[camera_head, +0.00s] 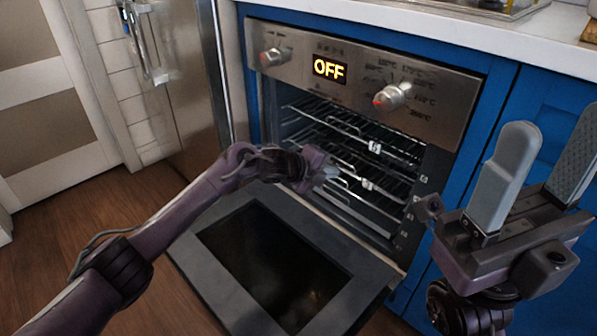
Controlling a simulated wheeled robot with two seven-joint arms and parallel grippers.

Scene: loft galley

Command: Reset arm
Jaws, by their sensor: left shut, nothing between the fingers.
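My left arm comes in from the left, and its gripper (328,173) is in front of the open oven (432,150). The left gripper is small in view and shut, with nothing seen in it. Whether its tip is inside the oven opening or just before it is hard to tell. My right gripper (556,125) stands at the right with its two grey fingers pointing up, spread apart and empty. It is in front of the blue cabinet.
The oven door (208,287) is folded down low over the wooden floor (62,218). Wire racks (345,127) sit inside the oven. The oven display (329,69) reads OFF, between two knobs. A white countertop (440,27) runs above, with blue cabinets (545,95) at right.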

